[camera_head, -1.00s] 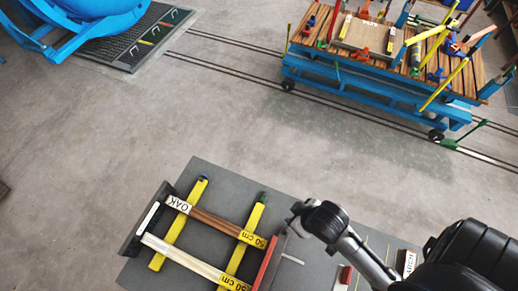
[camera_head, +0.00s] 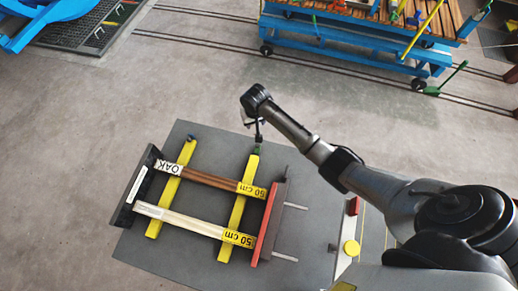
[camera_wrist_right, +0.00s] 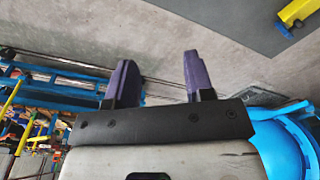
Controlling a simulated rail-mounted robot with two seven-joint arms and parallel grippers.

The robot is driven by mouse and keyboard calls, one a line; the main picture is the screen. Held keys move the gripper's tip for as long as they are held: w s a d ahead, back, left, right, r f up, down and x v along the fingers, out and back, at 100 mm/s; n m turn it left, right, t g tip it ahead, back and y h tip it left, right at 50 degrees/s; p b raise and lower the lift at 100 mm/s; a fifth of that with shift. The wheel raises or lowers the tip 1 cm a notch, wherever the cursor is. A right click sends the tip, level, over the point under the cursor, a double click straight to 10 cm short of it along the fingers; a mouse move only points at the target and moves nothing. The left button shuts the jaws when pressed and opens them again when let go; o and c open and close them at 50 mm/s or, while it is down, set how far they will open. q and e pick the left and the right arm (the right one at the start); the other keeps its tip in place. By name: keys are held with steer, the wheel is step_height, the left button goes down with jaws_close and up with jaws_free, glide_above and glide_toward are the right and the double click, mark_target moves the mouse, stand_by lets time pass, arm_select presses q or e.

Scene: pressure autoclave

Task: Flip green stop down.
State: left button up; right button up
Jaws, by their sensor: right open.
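The green stop (camera_head: 433,91) sits at the rail in the upper right of the head view, beside a wheel of the blue cart. Its thin green lever (camera_head: 455,75) slants up to the right. My right arm reaches in from the right, and its gripper (camera_head: 252,125) is over the far edge of the grey table, well to the left of the stop. In the right wrist view the two purple fingers of this gripper (camera_wrist_right: 160,78) stand apart with nothing between them. I cannot make out the stop there. My left gripper is not in view.
The blue cart (camera_head: 345,37) carries planks and clamps on the rails (camera_head: 225,18). The grey table (camera_head: 190,262) holds a frame of yellow bars and wood strips. The blue autoclave part (camera_head: 35,25) is at upper left. Open concrete floor lies between table and rails.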

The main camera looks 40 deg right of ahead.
step_height(320, 180, down, 2)
steer(key=s+m, duration=0.2)
steer(key=m+g+b, duration=0.1)
steer(key=m+b, duration=0.1)
steer(key=m, duration=0.3)
glide_toward(258, 145)
steer(key=shift+y, duration=0.3)
step_height(258, 145, down, 7)
steer(key=shift+d+f, duration=0.1)
steer(key=shift+d, duration=0.05)
steer(key=shift+f+b, duration=0.3)
steer(key=shift+f, duration=0.5)
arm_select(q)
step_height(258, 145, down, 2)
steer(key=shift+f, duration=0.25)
arm_select(e)
steer(key=shift+f, duration=0.1)
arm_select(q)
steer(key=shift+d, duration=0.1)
arm_select(e)
steer(key=shift+c, duration=0.3)
